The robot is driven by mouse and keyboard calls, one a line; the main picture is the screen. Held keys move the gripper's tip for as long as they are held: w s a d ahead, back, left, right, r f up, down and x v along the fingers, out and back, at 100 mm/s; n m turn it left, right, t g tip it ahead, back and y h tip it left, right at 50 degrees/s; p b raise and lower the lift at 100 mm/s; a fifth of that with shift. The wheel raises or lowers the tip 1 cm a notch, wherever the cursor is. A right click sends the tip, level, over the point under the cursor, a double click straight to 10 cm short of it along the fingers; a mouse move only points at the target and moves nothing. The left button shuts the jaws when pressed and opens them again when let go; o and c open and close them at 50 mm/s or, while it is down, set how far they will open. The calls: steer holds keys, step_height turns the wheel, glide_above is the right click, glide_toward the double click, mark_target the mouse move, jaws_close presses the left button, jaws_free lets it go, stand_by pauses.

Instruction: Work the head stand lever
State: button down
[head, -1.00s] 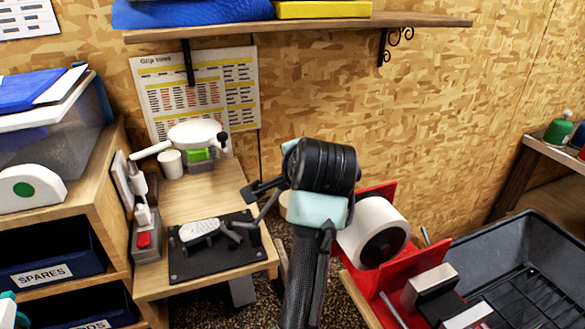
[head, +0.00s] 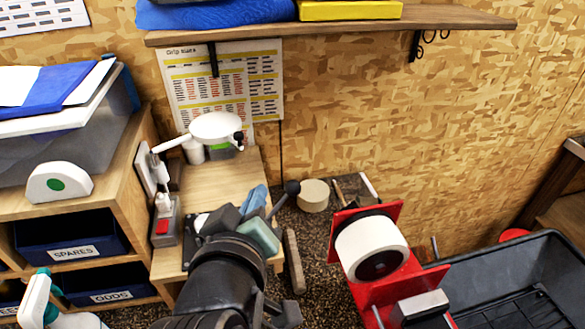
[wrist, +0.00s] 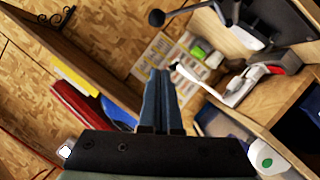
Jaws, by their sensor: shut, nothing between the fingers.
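The head stand's black plate (wrist: 281,22) shows at the top right of the wrist view. In the head view my arm and gripper cover most of the stand on the small wooden bench. Its lever ends in a black ball knob (head: 292,187), which stands up just right of my gripper (head: 258,192). In the wrist view the knob (wrist: 157,18) is beyond my gripper's fingertips (wrist: 160,74), with a gap in the picture. The two blue fingers are together and empty. The lever's lower end is hidden in the head view.
A white lamp (head: 216,127) and a grey box with a red switch (head: 164,225) stand on the bench. A shelf (head: 340,33) runs above. A red machine with a white roller (head: 371,248) and a dark crate (head: 545,255) are at the right.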

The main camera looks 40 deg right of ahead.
steer(key=w+d+f+n+p, duration=0.2)
steer(key=w+d+f+p, duration=0.2)
steer(key=d, duration=0.3)
steer(key=shift+w+d+f+p, duration=0.15)
steer(key=shift+w+f+p, duration=0.1)
steer(key=shift+f+p, duration=0.25)
stand_by(0.4)
